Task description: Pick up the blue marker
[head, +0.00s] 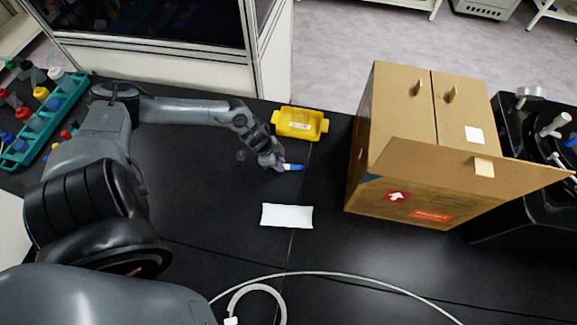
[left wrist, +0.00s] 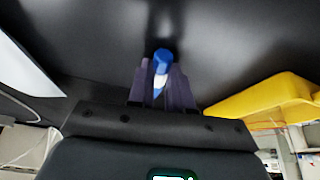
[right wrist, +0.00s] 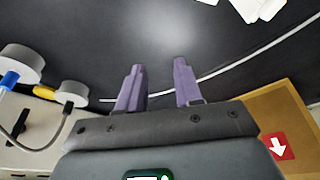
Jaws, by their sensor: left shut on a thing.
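The blue marker (head: 293,167) has a blue cap and a white body. My left gripper (head: 280,164) is shut on it, over the black table between the yellow tray and a white sheet. In the left wrist view the marker (left wrist: 162,62) sits between the two purple fingers of the left gripper (left wrist: 161,82), its blue end sticking out past the tips. I cannot tell how far it is above the table. My right gripper (right wrist: 160,80) shows in the right wrist view, its two purple fingers apart with nothing between them.
The yellow tray (head: 299,123) lies just behind the left gripper and shows in the left wrist view (left wrist: 262,98). A white sheet (head: 287,216) lies in front. A cardboard box (head: 405,140) stands to the right. A white cable (head: 340,276) crosses the table front. A teal rack (head: 42,125) holds bottles at left.

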